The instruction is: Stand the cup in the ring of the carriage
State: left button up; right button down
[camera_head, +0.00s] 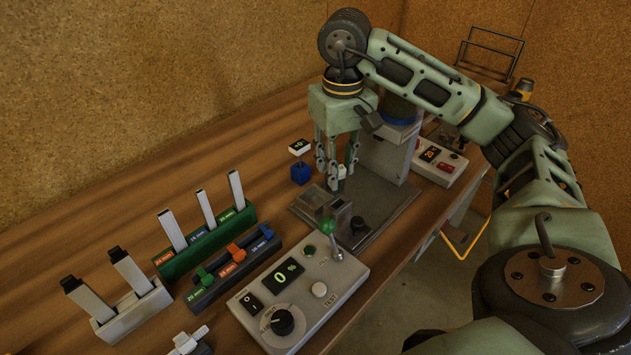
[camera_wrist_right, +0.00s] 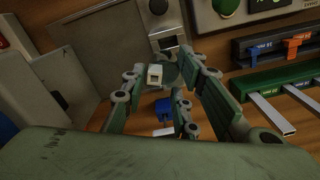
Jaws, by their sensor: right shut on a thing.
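My right gripper (camera_head: 338,178) hangs down over the left part of the machine's base plate, and its fingers are shut on a small pale, square-ended piece (camera_wrist_right: 155,74), which may be the cup. The fingers cover most of it in the head view. In the right wrist view my right gripper (camera_wrist_right: 160,78) holds it between the fingertips, just short of a grey metal block (camera_wrist_right: 168,43). That block seems to be the carriage, seen in the head view as a low grey block (camera_head: 338,211) just in front of the fingers. I cannot make out its ring clearly. My left gripper is not in view.
A blue block with a small display (camera_head: 301,174) stands left of the gripper. A control box with a green-knobbed lever (camera_head: 328,226) is in front. Racks with upright strips (camera_head: 205,243) stand to the left. The machine's grey column (camera_head: 385,155) rises behind.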

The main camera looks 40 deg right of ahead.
jog(key=w+f, duration=0.1)
jog(key=f, duration=0.1)
jog(key=w+a+f+p, duration=0.1)
jog(key=w+f, duration=0.1)
jog(key=w+a+f, duration=0.1)
jog(key=f, duration=0.1)
jog(key=shift+w+f+p, duration=0.15)
jog(key=shift+f+p, duration=0.2)
jog(key=shift+f, duration=0.05)
jog(key=shift+f, duration=0.2)
jog(key=c, duration=1.4)
grip_release()
